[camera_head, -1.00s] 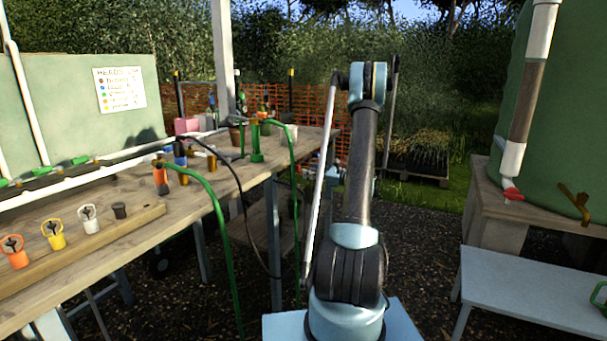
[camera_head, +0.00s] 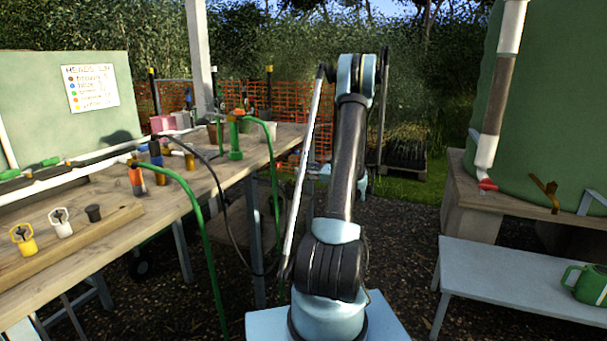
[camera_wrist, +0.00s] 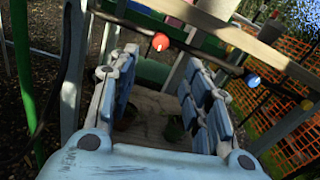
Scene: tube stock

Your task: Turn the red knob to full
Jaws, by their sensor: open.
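In the wrist view a round red knob (camera_wrist: 160,42) sits on a dark stem under the bench edge, beyond my gripper's fingers. My gripper (camera_wrist: 158,85) is open, with its two blue padded fingers apart and nothing between them. The knob shows above the gap between the fingers, apart from them. In the head view my gripper is mostly hidden behind my arm, and I cannot make out this knob. A separate red valve handle (camera_head: 488,185) is at the foot of the pipe on the green tank.
A blue knob (camera_wrist: 252,80) hangs right of the red one. The wooden bench (camera_head: 110,220) holds hose fittings. A green hose (camera_head: 203,225) and a dark hose droop from its edge. A low pale bench (camera_head: 500,275) with a green can (camera_head: 590,286) stands right.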

